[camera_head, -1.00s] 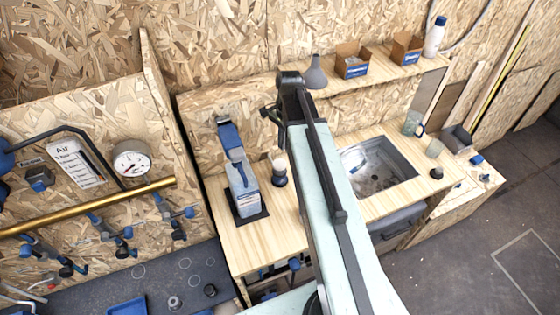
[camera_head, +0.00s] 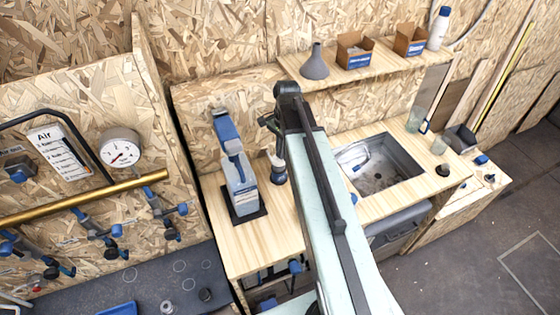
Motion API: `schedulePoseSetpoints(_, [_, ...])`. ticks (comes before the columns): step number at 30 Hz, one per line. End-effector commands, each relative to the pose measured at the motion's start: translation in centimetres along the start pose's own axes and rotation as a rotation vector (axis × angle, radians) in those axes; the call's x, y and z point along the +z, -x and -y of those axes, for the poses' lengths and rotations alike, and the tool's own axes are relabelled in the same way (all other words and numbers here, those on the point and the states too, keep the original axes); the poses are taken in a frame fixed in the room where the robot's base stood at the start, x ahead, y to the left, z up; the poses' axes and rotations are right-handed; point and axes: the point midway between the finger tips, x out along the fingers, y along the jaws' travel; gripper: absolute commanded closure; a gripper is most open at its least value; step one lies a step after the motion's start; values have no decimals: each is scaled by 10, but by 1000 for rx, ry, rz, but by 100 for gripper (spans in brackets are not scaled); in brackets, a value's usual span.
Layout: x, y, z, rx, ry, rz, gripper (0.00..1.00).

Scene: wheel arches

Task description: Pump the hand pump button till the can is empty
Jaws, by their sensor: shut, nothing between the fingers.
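The pump can (camera_head: 241,192) is a grey-blue canister with a tall blue hand pump (camera_head: 228,138) on top. It stands upright on a black mat (camera_head: 246,216) at the left of the wooden counter. My gripper (camera_head: 266,122) is small and dark at the far end of my arm. It is shut and empty, to the right of the pump head in the picture, with a visible gap between them. The can's level and the exact button surface cannot be made out.
A dark round container with a pale top (camera_head: 278,168) stands right of the can, partly behind my arm. A metal sink (camera_head: 408,180) is set in the counter. A shelf above holds a grey funnel (camera_head: 315,65) and cardboard boxes (camera_head: 355,50). A gauge panel (camera_head: 90,85) stands left.

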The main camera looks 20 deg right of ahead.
Motion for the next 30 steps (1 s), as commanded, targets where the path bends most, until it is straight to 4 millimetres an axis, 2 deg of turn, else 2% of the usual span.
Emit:
schedulePoseSetpoints(5, [-1,-4,0,0,0,0,100])
schedulePoseSetpoints(14, [-5,-40,0,0,-1,0,100])
schedulePoseSetpoints(15, [-4,-32,0,0,-1,0,100])
schedulePoseSetpoints(20, [-5,-30,0,1,-2,0,100])
schedulePoseSetpoints(27, [-33,-17,0,0,-3,-1,100])
schedulePoseSetpoints(30, [-35,-18,-1,0,-3,-1,100])
